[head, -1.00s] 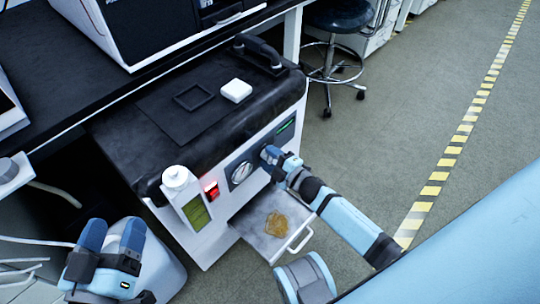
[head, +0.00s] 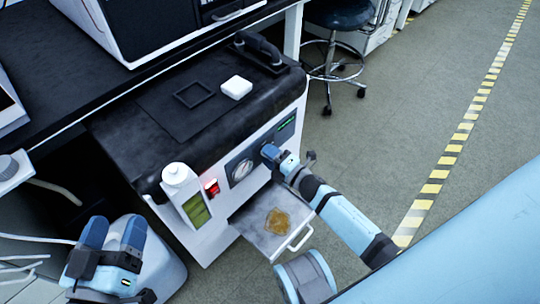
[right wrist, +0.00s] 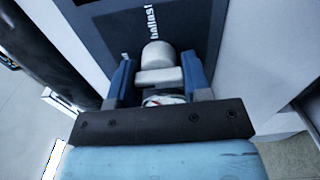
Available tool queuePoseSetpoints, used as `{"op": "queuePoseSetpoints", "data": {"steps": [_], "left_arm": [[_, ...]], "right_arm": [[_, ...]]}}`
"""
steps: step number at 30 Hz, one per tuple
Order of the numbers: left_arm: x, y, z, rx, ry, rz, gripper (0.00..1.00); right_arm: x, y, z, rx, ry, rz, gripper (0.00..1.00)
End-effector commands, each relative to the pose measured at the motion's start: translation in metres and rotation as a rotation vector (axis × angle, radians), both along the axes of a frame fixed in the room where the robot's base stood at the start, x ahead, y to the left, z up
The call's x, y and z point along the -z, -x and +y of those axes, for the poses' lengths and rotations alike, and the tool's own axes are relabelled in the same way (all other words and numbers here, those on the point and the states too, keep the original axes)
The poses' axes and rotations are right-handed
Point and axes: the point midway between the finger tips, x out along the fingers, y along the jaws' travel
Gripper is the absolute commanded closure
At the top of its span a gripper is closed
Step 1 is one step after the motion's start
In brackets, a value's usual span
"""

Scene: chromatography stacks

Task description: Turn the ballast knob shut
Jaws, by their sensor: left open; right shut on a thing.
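The ballast knob (right wrist: 158,62) is a light grey knob on a dark panel marked "ballast", seen in the right wrist view. My right gripper (right wrist: 160,85) has one blue finger on each side of it and is shut on it. In the head view my right gripper (head: 270,153) is at the front of the pump (head: 222,213), to the right of the round gauge (head: 242,170), and hides the knob. My left gripper (head: 114,233) is open and empty at the lower left, away from the pump's front.
A pulled-out tray (head: 255,238) with a brown oily patch (head: 277,221) juts out below my right arm. A stool (head: 337,50) stands behind; the floor at right is clear.

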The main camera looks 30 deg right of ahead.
Motion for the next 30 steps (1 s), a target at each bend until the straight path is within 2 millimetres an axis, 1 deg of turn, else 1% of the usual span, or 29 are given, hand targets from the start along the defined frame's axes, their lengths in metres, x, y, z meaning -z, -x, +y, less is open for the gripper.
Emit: {"op": "queuePoseSetpoints", "data": {"steps": [8, 9, 11, 12, 20, 23, 26, 30], "left_arm": [[0.0, 0.0, 0.0, 0.001, -0.002, -0.002, 0.3], [0.0, 0.0, 0.001, 0.001, -0.002, -0.003, 0.3], [0.0, 0.0, 0.001, 0.001, -0.002, -0.003, 0.3], [0.0, 0.0, 0.001, 0.001, -0.001, -0.003, 0.3], [-0.001, 0.0, 0.001, 0.001, -0.001, -0.003, 0.3], [-0.003, 0.0, 0.001, 0.0, -0.001, -0.006, 0.3], [-0.009, 0.0, 0.001, -0.004, 0.005, -0.018, 0.3], [-0.021, -0.001, 0.002, -0.014, 0.023, -0.047, 0.3]], "right_arm": [[0.001, 0.0, 0.0, -0.001, 0.003, 0.0, 0.79], [0.0, 0.0, 0.0, -0.001, 0.003, 0.0, 0.53], [0.001, 0.0, 0.0, 0.0, 0.003, 0.0, 0.39], [0.0, 0.0, 0.0, 0.0, 0.003, 0.0, 0.3], [0.0, 0.0, 0.0, 0.0, 0.002, 0.0, 0.3], [0.0, 0.005, -0.002, 0.0, 0.002, 0.002, 0.3], [-0.001, 0.017, -0.006, 0.001, 0.002, 0.002, 0.3], [-0.001, 0.045, -0.016, 0.001, 0.001, 0.004, 0.3]]}}
